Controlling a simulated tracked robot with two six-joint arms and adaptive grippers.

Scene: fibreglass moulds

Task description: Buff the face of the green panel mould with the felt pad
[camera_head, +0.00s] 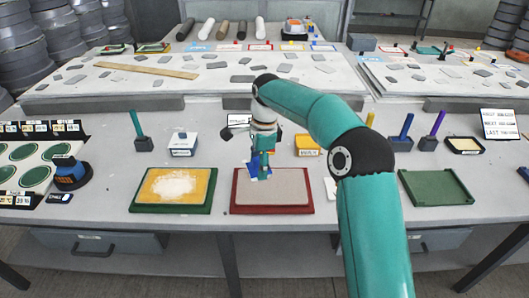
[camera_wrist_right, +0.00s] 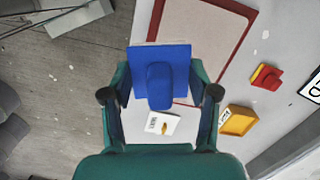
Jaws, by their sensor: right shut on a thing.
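The green panel mould (camera_head: 148,208) lies flat on the near bench, left of centre, with a yellow face (camera_head: 203,189) and a white patch over its middle. My right gripper (camera_head: 261,153) is shut on a blue pad (camera_head: 257,172) with a square plate and a block handle. The pad also shows between the fingers in the right wrist view (camera_wrist_right: 162,82). The gripper is over the red-framed panel mould (camera_head: 290,192), to the right of the green one. I cannot tell from these frames whether the pad touches the grey face. My left gripper is not in view.
An empty green tray (camera_head: 437,187) lies at the right. A dark blue round tool (camera_head: 72,175) is left of the green mould. A blue-white box (camera_head: 182,144), a yellow box (camera_head: 307,146) and upright-handled tools (camera_head: 405,131) stand behind. Bare bench separates the two moulds.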

